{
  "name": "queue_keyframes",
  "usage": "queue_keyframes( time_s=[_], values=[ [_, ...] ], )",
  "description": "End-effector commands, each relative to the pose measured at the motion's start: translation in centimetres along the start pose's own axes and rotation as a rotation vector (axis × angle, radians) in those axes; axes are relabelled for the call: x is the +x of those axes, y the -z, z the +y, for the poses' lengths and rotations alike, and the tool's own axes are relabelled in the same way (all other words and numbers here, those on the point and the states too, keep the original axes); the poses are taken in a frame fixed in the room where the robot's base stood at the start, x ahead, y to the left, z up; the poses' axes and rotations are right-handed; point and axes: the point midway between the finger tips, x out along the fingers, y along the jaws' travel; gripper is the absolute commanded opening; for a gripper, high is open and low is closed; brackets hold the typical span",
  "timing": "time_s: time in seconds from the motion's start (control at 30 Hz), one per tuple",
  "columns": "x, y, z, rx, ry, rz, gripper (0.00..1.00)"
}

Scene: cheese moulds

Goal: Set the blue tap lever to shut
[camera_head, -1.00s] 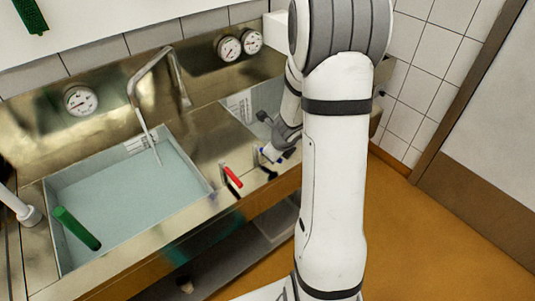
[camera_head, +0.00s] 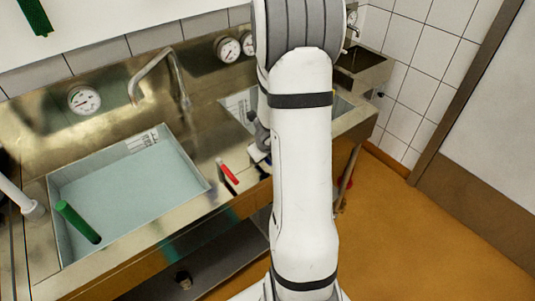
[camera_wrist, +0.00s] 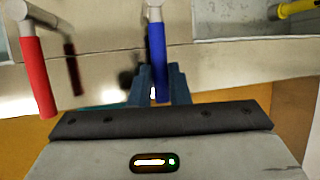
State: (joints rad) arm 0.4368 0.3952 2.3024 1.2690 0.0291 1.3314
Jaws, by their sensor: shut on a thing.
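The blue tap lever (camera_wrist: 157,55) hangs from a metal stem on the steel front in the wrist view, roughly parallel to the red lever (camera_wrist: 38,75) at its left. My gripper (camera_wrist: 158,88) is shut on the blue lever, with the dark blue fingers on either side of its lower part. The red lever also shows there (camera_head: 229,172), left of my arm. The curved spout (camera_head: 158,62) stands over the basin, and no stream shows below it.
A water-filled basin (camera_head: 54,205) with a green handle (camera_head: 77,222) in it lies at the left. Round gauges (camera_head: 84,99) sit on the back panel. A yellow handle (camera_wrist: 298,8) is at the upper right in the wrist view. The floor (camera_head: 410,245) at the right is clear.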

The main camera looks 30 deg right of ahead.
Motion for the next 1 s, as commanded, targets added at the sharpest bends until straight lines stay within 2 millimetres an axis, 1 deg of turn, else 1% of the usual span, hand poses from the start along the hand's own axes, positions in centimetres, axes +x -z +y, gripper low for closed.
queue_keyframes(
  time_s=[0.03, 0.07, 0.3, 0.53, 0.67, 0.77, 1.0],
  values=[
    [-0.2, -0.5, 0.0, -0.002, -0.003, -0.01, 0.0],
    [-0.2, -0.5, 0.0, -0.002, -0.003, -0.01, 0.18],
    [-0.1, -0.1, -0.3, 0.003, 0.0, -0.004, 0.38],
    [-0.1, 0.1, -0.4, 0.006, 0.002, -0.001, 0.38],
    [-0.7, 0.0, -0.4, 0.006, 0.002, -0.001, 0.38],
    [-1.7, 0.0, -0.4, 0.006, 0.002, -0.001, 0.38],
    [-5.5, -0.1, -0.5, 0.008, 0.002, -0.002, 0.38]
  ],
)
